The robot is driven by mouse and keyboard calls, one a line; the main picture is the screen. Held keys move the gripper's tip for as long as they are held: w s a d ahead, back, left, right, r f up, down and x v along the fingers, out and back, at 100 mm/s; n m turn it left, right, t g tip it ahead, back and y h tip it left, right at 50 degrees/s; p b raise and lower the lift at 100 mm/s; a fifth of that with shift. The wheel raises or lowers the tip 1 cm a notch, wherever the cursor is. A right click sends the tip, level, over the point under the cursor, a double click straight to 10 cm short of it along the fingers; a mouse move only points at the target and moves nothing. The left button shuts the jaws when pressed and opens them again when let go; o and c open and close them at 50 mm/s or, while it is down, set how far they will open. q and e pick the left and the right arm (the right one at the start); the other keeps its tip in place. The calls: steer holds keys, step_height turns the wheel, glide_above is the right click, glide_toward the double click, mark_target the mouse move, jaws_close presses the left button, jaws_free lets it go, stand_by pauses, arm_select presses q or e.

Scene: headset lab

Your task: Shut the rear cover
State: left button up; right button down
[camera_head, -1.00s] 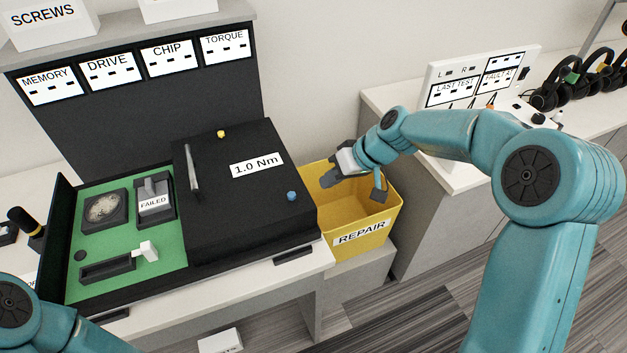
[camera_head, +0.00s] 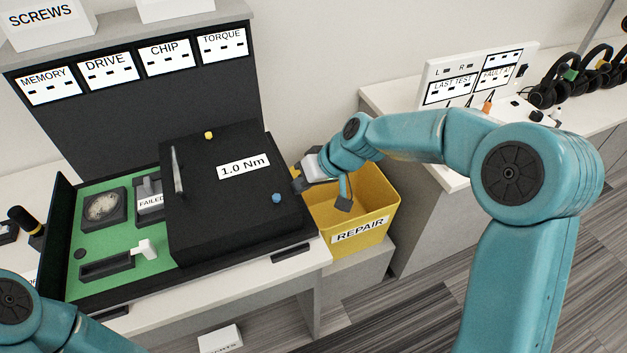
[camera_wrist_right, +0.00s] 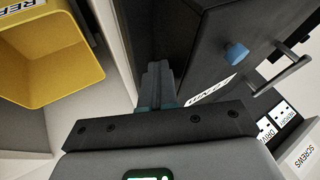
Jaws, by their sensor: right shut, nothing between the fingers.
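The rear cover (camera_head: 225,205) is a black slab with a 1.0 Nm label, a bar handle, a yellow knob and a blue knob. It lies over the right part of a black case with a green bed (camera_head: 120,240), whose left part is uncovered. My right gripper (camera_head: 299,183) is shut and empty at the cover's right side, above the yellow bin. In the right wrist view the shut fingers (camera_wrist_right: 158,85) point along the cover's dark side, by the blue knob (camera_wrist_right: 237,53). I cannot tell whether they touch. My left gripper is out of frame; only its arm shows.
The green bed holds a round dial part (camera_head: 104,207), a FAILED part (camera_head: 150,200) partly under the cover's edge, and a white-handled lever (camera_head: 147,248). The yellow REPAIR bin (camera_head: 365,215) stands to the right. A labelled rack (camera_head: 150,110) rises behind the case.

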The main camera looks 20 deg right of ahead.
mark_target(194, 217)
steer(key=a, duration=1.1)
steer(key=shift+s+a+r+p, duration=0.1)
steer(key=shift+s+p, duration=0.15)
steer(key=shift+p, duration=0.15)
steer(key=a+p, duration=0.4)
steer(key=a, duration=0.8)
steer(key=shift+s+a+p, duration=0.15)
steer(key=shift+s+p, duration=0.05)
steer(key=shift+p, duration=0.2)
steer(key=shift+a, duration=0.15)
